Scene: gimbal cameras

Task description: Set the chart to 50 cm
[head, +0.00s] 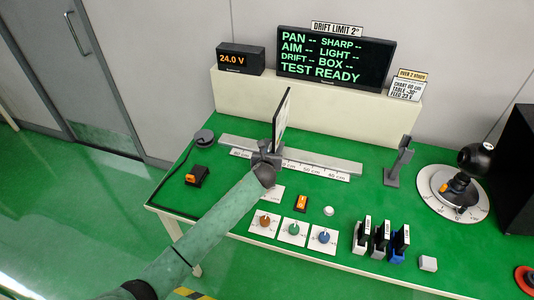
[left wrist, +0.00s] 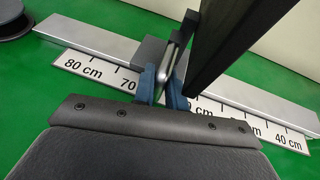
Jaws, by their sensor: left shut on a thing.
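The chart (head: 282,120) is a thin upright panel, seen nearly edge-on, on a grey sliding rail (head: 335,165). A centimetre scale (head: 314,170) runs along the rail's front, with 80 cm at the left and 40 cm at the right. My left gripper (head: 267,157) is shut on the chart's carriage post. In the left wrist view, its blue fingers (left wrist: 168,92) close around a grey post below the dark chart (left wrist: 238,45). The carriage stands just right of the 70 cm label (left wrist: 126,84). My gripper hides the scale there, so the exact reading cannot be told. My right gripper is out of view.
Behind the rail, a display (head: 336,58) and a 24.0 V readout (head: 241,59) stand on a cream ledge. Knobs (head: 293,230) and several small blocks (head: 380,240) sit in front. A round turntable (head: 453,194) stands at the right. The rail right of the chart looks clear.

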